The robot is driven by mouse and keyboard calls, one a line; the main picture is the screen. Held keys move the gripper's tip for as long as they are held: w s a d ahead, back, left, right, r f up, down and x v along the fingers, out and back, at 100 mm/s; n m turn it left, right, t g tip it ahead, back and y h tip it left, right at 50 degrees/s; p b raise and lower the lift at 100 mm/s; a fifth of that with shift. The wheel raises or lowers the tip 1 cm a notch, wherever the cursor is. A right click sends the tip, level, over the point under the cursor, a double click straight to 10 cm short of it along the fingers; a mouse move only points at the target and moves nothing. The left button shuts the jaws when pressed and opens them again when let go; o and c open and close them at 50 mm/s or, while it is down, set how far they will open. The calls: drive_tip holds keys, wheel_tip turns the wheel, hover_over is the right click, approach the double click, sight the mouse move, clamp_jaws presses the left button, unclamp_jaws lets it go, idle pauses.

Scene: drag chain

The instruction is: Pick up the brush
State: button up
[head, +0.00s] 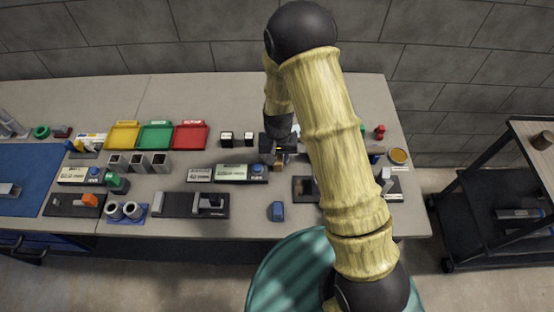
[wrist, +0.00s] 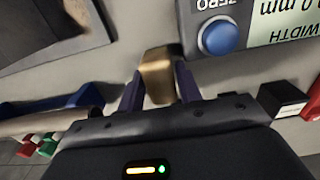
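My gripper (head: 280,153) is low over the table's middle in the head view, pointing down, with my arm reaching in from the right. In the wrist view my gripper's two dark purple fingers (wrist: 160,90) stand on either side of a tan-brown block (wrist: 158,72). The block fills most of the gap; I cannot tell whether the fingers press on it. In the head view only a small brownish patch shows at the fingers. I cannot tell if this block is part of the brush; no bristles show clearly.
A display box with a blue button (head: 257,169) is close beside my gripper. Red, green and yellow trays (head: 190,136) lie to the left. A pale rod (wrist: 40,122) lies left in the wrist view. A round amber-topped dish (head: 398,156) is at right. Bare table (head: 235,95) lies behind.

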sight(278, 156)
drive_tip(key=shift+c, duration=0.2)
drive_tip(key=c, duration=0.6)
wheel_tip(278, 156, up, 10)
drive_tip(key=shift+b, duration=0.95)
drive_tip(key=shift+o, duration=0.8)
drive_tip(key=shift+c, duration=0.3)
